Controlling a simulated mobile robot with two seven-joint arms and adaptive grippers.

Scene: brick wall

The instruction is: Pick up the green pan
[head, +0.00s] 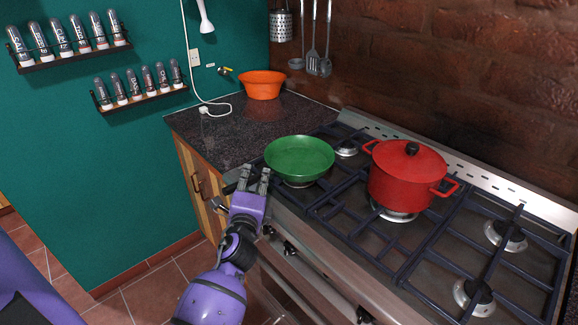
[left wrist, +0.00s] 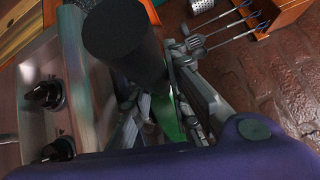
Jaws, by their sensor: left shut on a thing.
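My left gripper (head: 257,178) is at the pan's near-left side, in front of the stove edge. It is shut on the pan's handle side. In the left wrist view, a strip of green (left wrist: 168,115) shows between the fingers, and a thick dark cylinder, which looks like the handle (left wrist: 125,45), sticks out beside them. Whether the pan touches the grate cannot be told. My right gripper is not in view.
A red lidded pot (head: 405,180) stands on the burner right of the pan. An orange bowl (head: 262,86) sits on the dark counter (head: 235,125) behind. Stove knobs (head: 290,248) line the front. Utensils (head: 313,60) hang on the brick wall. The right burners are empty.

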